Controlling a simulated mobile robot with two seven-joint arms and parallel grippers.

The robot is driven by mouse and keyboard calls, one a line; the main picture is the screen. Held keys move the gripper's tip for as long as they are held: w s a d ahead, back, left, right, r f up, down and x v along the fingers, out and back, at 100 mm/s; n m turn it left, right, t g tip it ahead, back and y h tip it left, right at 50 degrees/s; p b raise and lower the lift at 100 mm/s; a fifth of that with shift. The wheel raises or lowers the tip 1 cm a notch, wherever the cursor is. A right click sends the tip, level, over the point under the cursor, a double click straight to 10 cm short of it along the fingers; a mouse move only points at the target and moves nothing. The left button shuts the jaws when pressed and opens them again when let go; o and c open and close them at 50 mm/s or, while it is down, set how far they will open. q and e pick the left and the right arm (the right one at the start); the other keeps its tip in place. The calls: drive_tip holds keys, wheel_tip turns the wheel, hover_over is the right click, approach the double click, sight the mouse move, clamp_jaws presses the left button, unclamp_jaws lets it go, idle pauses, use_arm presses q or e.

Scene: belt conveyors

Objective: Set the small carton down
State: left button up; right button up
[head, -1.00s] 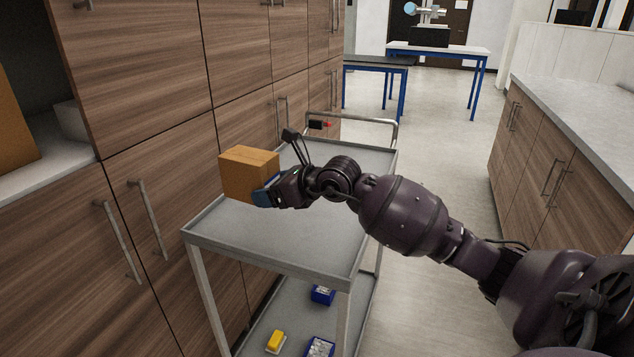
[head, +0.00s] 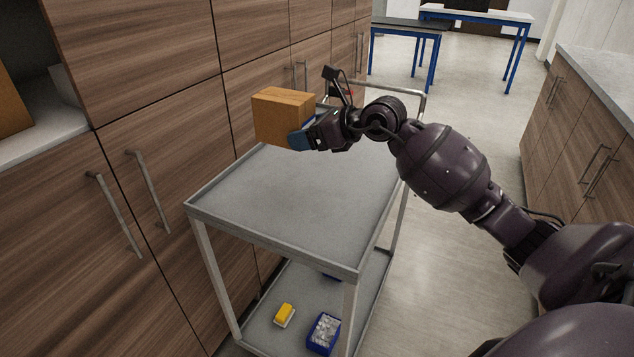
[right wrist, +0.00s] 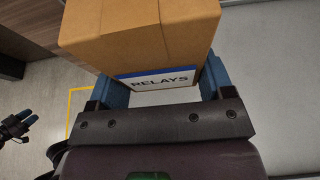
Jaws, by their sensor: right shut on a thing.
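The small carton (head: 282,114) is a brown cardboard box. My right gripper (head: 303,134) is shut on it and holds it over the far part of the grey cart's top shelf (head: 300,205). In the right wrist view the carton (right wrist: 140,35) sits between the two blue fingers of the right gripper (right wrist: 165,90), and a label reading "RELAYS" faces the camera. The gap between the carton's underside and the shelf is hard to judge; it looks raised. The left gripper is not in the head view; a dark gripper at the left edge of the right wrist view is small and unclear.
The cart's top shelf is bare, with a raised rim. Its lower shelf (head: 262,335) holds a yellow item (head: 285,314) and blue bins (head: 323,333). Wooden cabinets (head: 170,70) stand close along the left. A counter (head: 600,75) stands at the right, with open floor between.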

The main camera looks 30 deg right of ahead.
drive_tip(key=b, duration=0.2)
hover_over(312, 209)
drive_tip(key=f, duration=1.1)
drive_tip(key=shift+w+a+f, duration=0.1)
drive_tip(key=shift+w+a, duration=0.05)
drive_tip(key=shift+w, duration=0.05)
drive_tip(key=shift+f, duration=0.3)
wheel_tip(312, 209, down, 6)
drive_tip(key=shift+r+b, duration=0.25)
drive_tip(key=shift+b, duration=0.4)
drive_tip(key=shift+f, duration=0.35)
drive_tip(key=shift+r, duration=0.15)
drive_tip(key=shift+f, duration=0.2)
drive_tip(key=o, duration=1.1)
drive_tip(key=shift+c, duration=0.2)
drive_tip(key=shift+r, duration=0.15)
drive_tip(key=shift+s+r, duration=0.15)
drive_tip(key=shift+s, duration=0.05)
drive_tip(key=p+v, duration=0.1)
drive_tip(key=v, duration=0.9)
drive_tip(key=shift+p+v, duration=0.3)
drive_tip(key=shift+v, duration=0.5)
